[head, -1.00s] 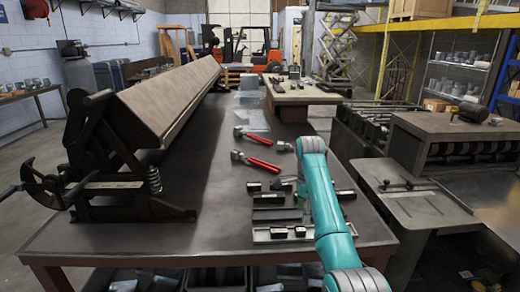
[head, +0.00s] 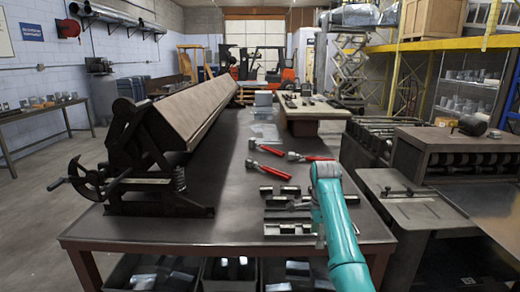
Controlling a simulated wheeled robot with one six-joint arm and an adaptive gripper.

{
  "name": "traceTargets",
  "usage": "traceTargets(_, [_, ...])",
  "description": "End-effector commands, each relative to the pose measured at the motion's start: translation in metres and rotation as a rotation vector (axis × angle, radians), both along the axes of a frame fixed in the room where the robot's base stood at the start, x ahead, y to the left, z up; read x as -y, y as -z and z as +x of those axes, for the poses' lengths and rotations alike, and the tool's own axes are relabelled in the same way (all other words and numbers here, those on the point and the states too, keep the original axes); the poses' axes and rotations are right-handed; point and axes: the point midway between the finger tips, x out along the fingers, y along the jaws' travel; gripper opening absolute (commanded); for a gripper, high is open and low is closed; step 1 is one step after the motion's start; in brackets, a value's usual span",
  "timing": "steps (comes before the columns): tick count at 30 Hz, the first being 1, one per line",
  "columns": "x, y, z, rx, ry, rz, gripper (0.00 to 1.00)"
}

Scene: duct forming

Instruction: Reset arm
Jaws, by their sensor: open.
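My teal arm (head: 340,225) rises from the bottom of the head view, right of centre, and stands over the right edge of the dark work table (head: 230,225). A grey-capped joint (head: 325,168) is at its top. My gripper cannot be made out; it is out of view or hidden by the arm. Nothing is seen held. Flat metal tools and bars (head: 287,208) lie on the table just left of the arm. Red-handled hand tools (head: 268,171) lie beyond them.
A long bending machine (head: 160,150) with a crank fills the table's left side. A bench with rollers and a plate (head: 415,210) stands to the right, across a narrow gap. Bins (head: 155,272) sit below the table. Floor is open at left.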

Motion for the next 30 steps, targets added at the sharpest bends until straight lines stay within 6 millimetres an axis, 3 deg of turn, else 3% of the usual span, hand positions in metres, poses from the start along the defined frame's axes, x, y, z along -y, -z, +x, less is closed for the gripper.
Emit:
traceTargets(8, [0.000,0.038,-0.004,0.033,-0.042,-0.001,0.66])
traceTargets(14, [0.000,0.079,-0.010,0.072,-0.091,-0.004,0.66])
traceTargets(20, [0.000,0.141,-0.026,0.134,-0.168,-0.013,0.66])
traceTargets(30, [0.000,0.263,-0.088,0.290,-0.356,-0.057,0.66])
